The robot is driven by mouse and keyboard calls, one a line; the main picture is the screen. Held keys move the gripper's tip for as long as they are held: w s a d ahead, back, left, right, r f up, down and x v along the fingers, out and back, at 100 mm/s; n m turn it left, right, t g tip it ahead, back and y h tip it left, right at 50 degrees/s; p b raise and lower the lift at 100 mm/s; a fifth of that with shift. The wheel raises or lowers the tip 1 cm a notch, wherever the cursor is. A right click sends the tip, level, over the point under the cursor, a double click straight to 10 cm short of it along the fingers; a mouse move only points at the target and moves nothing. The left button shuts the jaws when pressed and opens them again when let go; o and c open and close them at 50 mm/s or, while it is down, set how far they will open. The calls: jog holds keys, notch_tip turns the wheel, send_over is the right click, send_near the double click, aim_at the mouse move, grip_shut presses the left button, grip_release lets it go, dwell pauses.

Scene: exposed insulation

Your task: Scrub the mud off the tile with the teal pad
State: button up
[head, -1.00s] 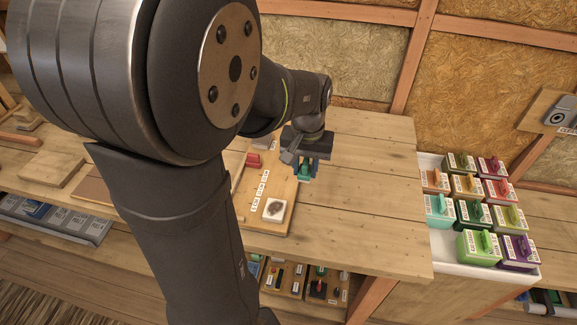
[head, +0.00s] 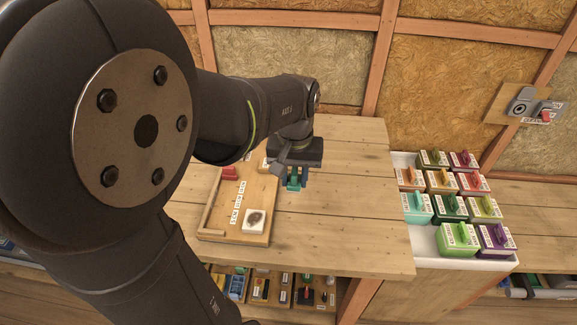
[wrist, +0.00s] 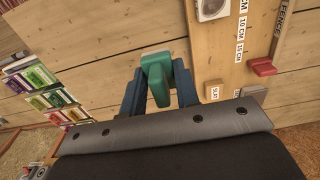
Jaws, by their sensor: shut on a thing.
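My gripper (head: 293,184) is shut on the teal pad (head: 293,181) by its green handle. In the wrist view the handle (wrist: 158,84) stands between the blue fingers (wrist: 158,98), with a pale part beyond it. The pad is over the bench, just right of the wooden board in the head view; its height above the wood is hard to tell. The white tile (head: 250,228) carries a dark brown mud patch and lies on the board's near right part, apart from the pad. The tile also shows, cut off, at the wrist view's top edge (wrist: 211,8).
The wooden board (head: 222,212) has a raised strip, small labels and a red block (head: 229,173). A white tray (head: 424,239) of several coloured, handled blocks stands at the bench's right end. The bench top (head: 340,215) between board and tray is clear.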

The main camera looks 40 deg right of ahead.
send_over(253, 225)
jog(key=s+a, duration=0.1)
jog(key=f, duration=0.1)
jog(key=shift+a+f, duration=0.1)
jog(key=shift+f, duration=4.05)
jog(key=shift+w+d+r, duration=0.2)
jog(key=shift+w+d, duration=0.1)
jog(key=shift+d, duration=0.05)
jog(key=shift+c, duration=0.3)
jog(key=shift+w+d+f, duration=0.1)
jog(key=shift+w+d, duration=0.1)
jog(key=shift+d, duration=0.05)
jog(key=shift+w+d, duration=1.65)
jog(key=shift+w, duration=0.05)
jog(key=shift+s+a, duration=2.15)
jog(key=shift+w+d+f, duration=0.15)
jog(key=shift+w+d, duration=2.05)
jog(key=shift+w, duration=0.05)
jog(key=shift+s+a, duration=2.35)
notch_tip(253, 225, up, 8)
jog(key=shift+r, duration=0.2)
jog(key=shift+d, duration=0.1)
